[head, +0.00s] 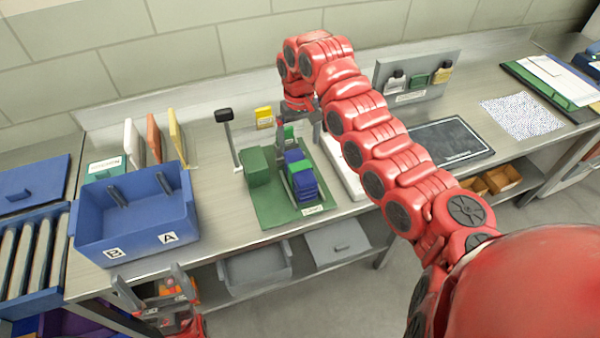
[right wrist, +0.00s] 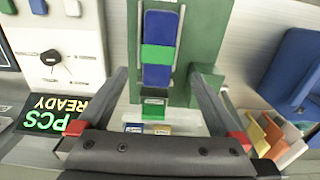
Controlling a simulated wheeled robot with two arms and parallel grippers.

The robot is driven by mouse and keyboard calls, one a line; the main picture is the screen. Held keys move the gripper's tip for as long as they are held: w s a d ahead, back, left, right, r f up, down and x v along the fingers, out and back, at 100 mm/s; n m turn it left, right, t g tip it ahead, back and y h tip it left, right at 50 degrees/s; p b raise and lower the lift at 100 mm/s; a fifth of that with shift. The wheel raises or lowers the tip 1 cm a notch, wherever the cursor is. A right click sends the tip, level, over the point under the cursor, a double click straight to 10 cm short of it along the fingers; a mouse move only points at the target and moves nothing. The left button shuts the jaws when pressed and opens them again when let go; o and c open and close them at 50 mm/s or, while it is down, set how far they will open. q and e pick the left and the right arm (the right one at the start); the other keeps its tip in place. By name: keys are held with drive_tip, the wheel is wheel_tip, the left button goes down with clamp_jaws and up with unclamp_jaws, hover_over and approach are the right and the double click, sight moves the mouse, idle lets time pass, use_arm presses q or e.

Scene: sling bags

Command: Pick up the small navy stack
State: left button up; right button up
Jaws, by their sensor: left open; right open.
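The small navy stack (head: 305,188) has a green band around its middle. It lies in a narrow grey-railed holder on a green board (head: 275,215) on the bench. In the right wrist view the stack (right wrist: 158,75) shows ahead, between the lines of the fingers. My right gripper (right wrist: 160,80) is open and empty, its fingers spread to either side. My left gripper (head: 152,285) is open and empty, in front of the bench below the blue bin.
A green block (head: 258,168) stands left of the stack. A blue bin (head: 138,228) marked A and B stands further left, with upright coloured panels (head: 155,138) behind.

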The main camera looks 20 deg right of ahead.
hover_over(300, 166)
wheel_tip(300, 166, down, 5)
drive_tip(key=shift+s+a+r, duration=0.15)
drive_tip(key=shift+r, duration=0.05)
drive_tip(key=shift+f, duration=0.6)
drive_tip(key=shift+f+p, duration=0.25)
drive_tip(key=shift+p, duration=0.4)
drive_tip(key=f+p, duration=0.2)
drive_tip(key=f, duration=0.2)
drive_tip(key=shift+d+f+p, duration=0.2)
drive_tip(key=shift+d+p, duration=0.05)
drive_tip(key=shift+p, duration=0.15)
drive_tip(key=shift+w+f, duration=0.2)
clamp_jaws()
